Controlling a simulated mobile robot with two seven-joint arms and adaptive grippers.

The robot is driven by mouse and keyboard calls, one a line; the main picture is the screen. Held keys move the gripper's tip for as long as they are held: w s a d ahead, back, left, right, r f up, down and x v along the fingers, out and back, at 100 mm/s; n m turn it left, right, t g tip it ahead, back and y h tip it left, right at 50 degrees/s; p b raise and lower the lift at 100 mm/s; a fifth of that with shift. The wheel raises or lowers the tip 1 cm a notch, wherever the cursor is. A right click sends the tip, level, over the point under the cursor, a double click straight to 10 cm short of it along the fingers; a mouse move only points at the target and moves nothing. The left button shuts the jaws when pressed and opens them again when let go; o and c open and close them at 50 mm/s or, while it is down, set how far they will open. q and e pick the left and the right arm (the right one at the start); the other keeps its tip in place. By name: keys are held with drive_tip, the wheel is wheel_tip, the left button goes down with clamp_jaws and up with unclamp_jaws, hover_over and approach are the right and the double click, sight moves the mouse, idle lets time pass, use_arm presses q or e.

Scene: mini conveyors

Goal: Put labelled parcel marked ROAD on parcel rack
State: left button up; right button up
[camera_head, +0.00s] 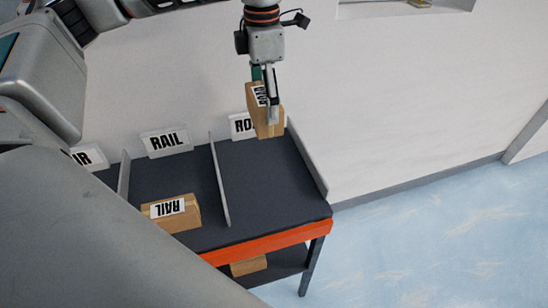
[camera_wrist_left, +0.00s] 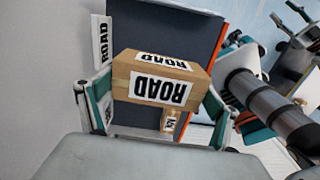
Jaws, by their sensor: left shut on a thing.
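My left gripper (camera_head: 267,92) is shut on a brown cardboard parcel (camera_head: 271,130) with white ROAD labels. In the left wrist view the ROAD parcel (camera_wrist_left: 192,73) sits between the two fingers, with labels on two faces. The parcel rack (camera_head: 290,208) is a dark shelf with an orange front edge and thin grey dividers. The held parcel is at the back of the rack's right bay, in front of the ROAD sign (camera_head: 240,126), which it partly covers. I cannot tell whether it touches the shelf.
A RAIL parcel (camera_head: 172,213) lies in the middle bay, below the RAIL sign (camera_head: 166,142). A divider (camera_head: 220,182) separates it from the empty right bay. An AIR sign (camera_head: 88,157) is partly hidden at left. Another parcel (camera_head: 248,266) lies on the lower shelf. A white wall stands behind.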

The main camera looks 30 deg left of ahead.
use_arm(q)
drive_tip(key=shift+f, duration=0.25)
wheel_tip(320, 180, down, 19)
drive_tip(key=shift+f, duration=0.1)
idle(0.4)
drive_tip(key=shift+f, duration=0.2)
drive_tip(key=o, duration=1.2)
drive_tip(key=shift+c, duration=0.2)
drive_tip(key=shift+r, duration=0.1)
wheel_tip(320, 180, up, 12)
drive_tip(key=shift+r, duration=0.15)
